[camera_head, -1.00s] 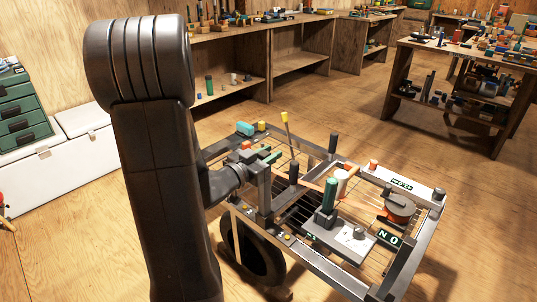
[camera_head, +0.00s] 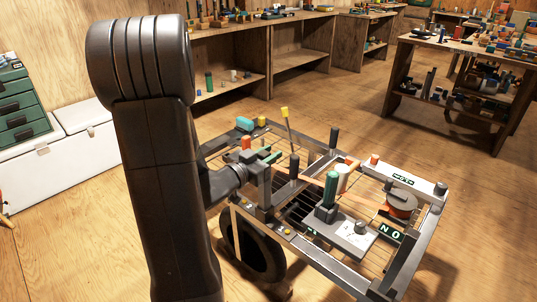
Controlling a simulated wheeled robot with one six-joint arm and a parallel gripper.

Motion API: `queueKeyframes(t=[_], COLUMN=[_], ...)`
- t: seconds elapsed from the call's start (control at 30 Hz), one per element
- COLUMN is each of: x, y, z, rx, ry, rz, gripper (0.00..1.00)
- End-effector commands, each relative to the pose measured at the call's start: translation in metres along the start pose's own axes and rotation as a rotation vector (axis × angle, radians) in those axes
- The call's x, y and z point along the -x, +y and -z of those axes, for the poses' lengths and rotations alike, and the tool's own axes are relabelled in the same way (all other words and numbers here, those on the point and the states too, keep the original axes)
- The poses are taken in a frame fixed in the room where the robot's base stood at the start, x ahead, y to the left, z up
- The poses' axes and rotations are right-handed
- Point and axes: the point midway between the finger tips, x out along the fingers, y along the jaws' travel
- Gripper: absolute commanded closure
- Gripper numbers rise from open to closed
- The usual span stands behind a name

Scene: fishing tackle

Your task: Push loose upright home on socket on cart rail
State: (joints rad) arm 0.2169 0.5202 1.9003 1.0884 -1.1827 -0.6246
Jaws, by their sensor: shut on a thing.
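The cart (camera_head: 345,273) is a low metal frame on a dark wheel, right of my arm. My gripper (camera_head: 264,176) is over its near left side. It is shut around the top of a grey upright (camera_head: 264,192), which stands roughly vertical. The upright's foot meets a dark socket block (camera_head: 263,213) on the cart rail (camera_head: 292,243). I cannot tell how deep the foot sits. My fingers partly hide the upright's top.
A green-handled tool (camera_head: 331,190), a white cylinder (camera_head: 343,178) and a round reel-like thing (camera_head: 400,198) crowd the cart. Benches and shelves line the back; floor around the cart is clear.

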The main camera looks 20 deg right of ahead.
Motion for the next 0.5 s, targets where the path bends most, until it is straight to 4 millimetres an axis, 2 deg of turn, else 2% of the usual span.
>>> queueKeyframes(t=[0.4,0.43,0.5], x=[-0.0001,-0.0001,-0.0001], y=[-0.0001,-0.0001,-0.0001], z=[-0.011,-0.0107,-0.0098], rx=[0.0,0.0,0.0], ry=[0.001,0.001,0.001], rz=[0.0,0.0,0.0], gripper=[1.0,0.71,0.57])
